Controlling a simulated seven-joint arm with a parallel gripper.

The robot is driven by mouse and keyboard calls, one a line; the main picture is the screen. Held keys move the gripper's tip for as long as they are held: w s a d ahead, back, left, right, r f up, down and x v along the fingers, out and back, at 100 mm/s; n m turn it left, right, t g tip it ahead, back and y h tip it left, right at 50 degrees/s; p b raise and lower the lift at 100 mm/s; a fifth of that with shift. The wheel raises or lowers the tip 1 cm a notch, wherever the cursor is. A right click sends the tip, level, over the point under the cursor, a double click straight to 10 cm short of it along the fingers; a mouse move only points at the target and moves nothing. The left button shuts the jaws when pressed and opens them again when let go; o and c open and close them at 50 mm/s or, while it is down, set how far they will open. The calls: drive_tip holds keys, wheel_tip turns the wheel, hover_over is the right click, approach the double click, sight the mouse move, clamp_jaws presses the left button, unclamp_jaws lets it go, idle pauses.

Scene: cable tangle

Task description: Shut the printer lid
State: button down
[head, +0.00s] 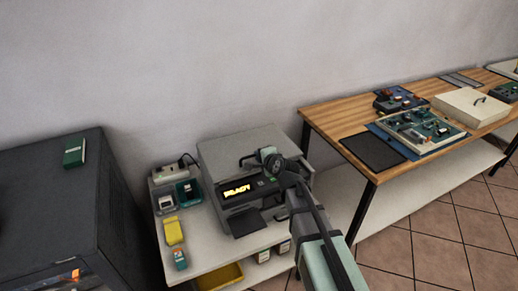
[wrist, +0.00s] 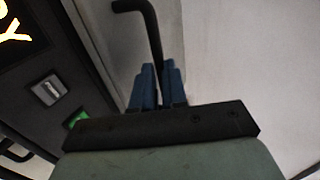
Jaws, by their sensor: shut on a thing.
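The grey printer (head: 222,170) stands on a white table, its dark front panel showing a lit yellow display (head: 237,190). Its pale lid (head: 236,146) lies about flat over the top in the head view; I cannot tell whether a small gap is left at its front edge. The lid also fills much of the wrist view (wrist: 230,60). My gripper (wrist: 157,84) has blue fingers shut on the black lid handle (wrist: 152,30), a bent bar on the lid. In the head view my arm comes from the lower right and hides part of the printer's front.
Left of the printer are a white power strip (head: 168,174), a yellow item (head: 173,231) and small boxes. A dark cabinet (head: 45,215) stands farther left. A wooden bench (head: 345,110) with circuit boards stands right. A yellow bin (head: 220,277) sits below the printer's table.

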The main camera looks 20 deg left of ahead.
drive_tip(key=shift+s+d+f, duration=0.1)
drive_tip(key=shift+s+f, duration=0.05)
drive_tip(key=shift+f, duration=0.4)
drive_tip(key=shift+s+d+f, duration=0.1)
drive_tip(key=shift+s+f, duration=0.05)
drive_tip(key=shift+f, duration=0.35)
drive_tip(key=c, duration=1.2)
unclamp_jaws()
drive_tip(key=shift+o, duration=0.2)
drive_tip(key=v, duration=1.2)
drive_tip(key=shift+r, duration=0.2)
drive_tip(key=shift+w, duration=0.1)
